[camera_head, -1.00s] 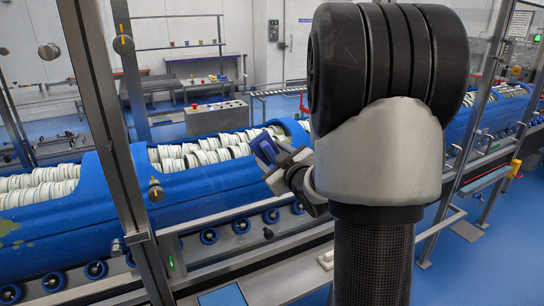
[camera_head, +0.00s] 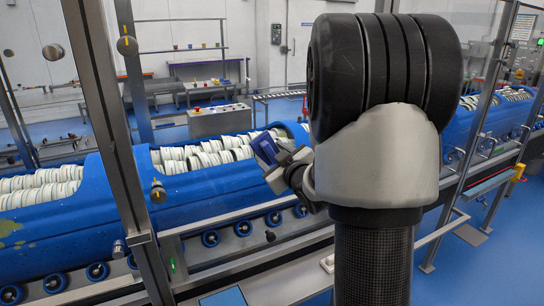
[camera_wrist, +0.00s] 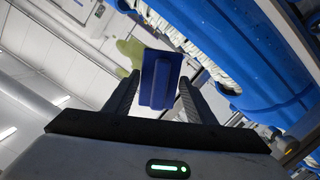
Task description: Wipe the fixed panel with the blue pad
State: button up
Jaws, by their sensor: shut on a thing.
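The blue pad (camera_head: 264,149) is held in my gripper (camera_head: 279,158), in front of the blue tub row. In the wrist view the pad (camera_wrist: 160,78) sits between the two dark fingers of my gripper (camera_wrist: 158,95), which are shut on it. A clear panel seems to be held by round clamps on the metal posts at the left, but its edges hardly show. A yellow-green smear (camera_head: 9,227) shows at the left, and a greenish patch (camera_wrist: 131,50) is near the pad in the wrist view. I cannot tell whether the pad touches anything.
Blue tubs (camera_head: 215,190) full of white discs run across behind the metal posts (camera_head: 112,140). A rail with blue rollers (camera_head: 243,228) lies below them. A control box with buttons (camera_head: 218,120) stands behind. Blue floor (camera_head: 500,245) is open at the right.

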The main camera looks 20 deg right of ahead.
aim_at(279, 149)
jog(key=shift+d, duration=1.9)
jog(key=shift+w+d, duration=0.15)
jog(key=shift+d, duration=1.7)
jog(key=shift+w+d, duration=0.1)
jog(key=shift+d, duration=1.7)
jog(key=shift+a, duration=0.15)
jog(key=shift+s+a+b, duration=0.15)
jog(key=shift+a+b, duration=0.9)
jog(key=shift+a, duration=0.85)
jog(key=shift+s+a+b, duration=0.1)
jog(key=shift+a+b, duration=0.95)
jog(key=shift+a, duration=0.8)
jog(key=shift+a+f+b, duration=0.1)
jog(key=shift+a+b, duration=0.7)
jog(key=shift+a, duration=1)
